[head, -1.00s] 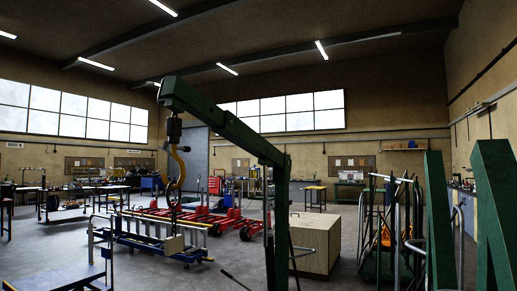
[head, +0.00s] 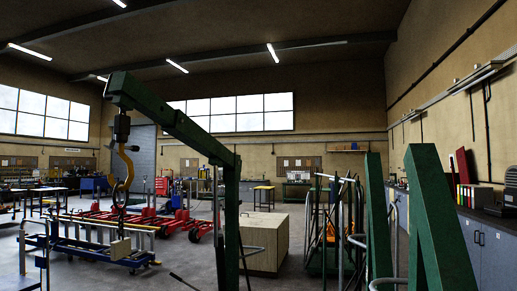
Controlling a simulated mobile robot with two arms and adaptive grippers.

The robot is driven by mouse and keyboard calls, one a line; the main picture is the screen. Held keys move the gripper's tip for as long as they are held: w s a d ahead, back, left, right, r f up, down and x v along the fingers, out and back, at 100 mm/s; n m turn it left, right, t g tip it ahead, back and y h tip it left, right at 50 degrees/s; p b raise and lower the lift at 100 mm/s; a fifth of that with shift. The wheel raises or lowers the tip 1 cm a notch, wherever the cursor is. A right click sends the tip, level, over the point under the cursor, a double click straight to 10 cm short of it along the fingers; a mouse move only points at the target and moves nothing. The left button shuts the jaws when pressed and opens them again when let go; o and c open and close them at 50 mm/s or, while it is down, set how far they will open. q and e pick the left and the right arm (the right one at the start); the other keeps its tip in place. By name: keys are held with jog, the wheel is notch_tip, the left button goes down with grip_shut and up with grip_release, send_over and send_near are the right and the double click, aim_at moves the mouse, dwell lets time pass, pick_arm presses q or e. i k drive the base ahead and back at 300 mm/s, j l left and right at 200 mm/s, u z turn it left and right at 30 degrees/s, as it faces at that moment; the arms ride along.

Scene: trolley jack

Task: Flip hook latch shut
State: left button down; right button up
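A yellow hook (head: 124,168) hangs from a dark block (head: 122,128) at the end of a green crane boom (head: 175,122), left of centre in the head view. The latch on the hook is too small to make out. Neither of my grippers is in view.
The crane's green post (head: 231,225) stands left of centre. A wooden crate (head: 264,243) is behind it. Blue and red trolleys (head: 85,250) fill the left floor. Green uprights (head: 432,220) and a rack (head: 335,225) stand at right, before grey cabinets (head: 490,250).

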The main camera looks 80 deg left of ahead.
aim_at(112, 143)
jog(key=k+z, duration=0.1)
jog(key=z, duration=0.3)
jog(key=j+z, duration=0.1)
jog(key=z, duration=0.35)
jog(key=k+z, duration=0.15)
jog(key=z, duration=0.25)
jog(key=k, duration=0.2)
jog(key=u, duration=0.45)
jog(key=j+u, duration=0.1)
jog(key=u, duration=0.35)
jog(key=k+j+u, duration=0.1)
jog(key=u, duration=0.4)
jog(key=j+u, duration=0.1)
jog(key=u, duration=0.8)
jog(key=j+u, duration=0.15)
jog(key=u, duration=0.75)
jog(key=j+u, duration=0.1)
jog(key=u, duration=0.35)
jog(key=i, duration=0.05)
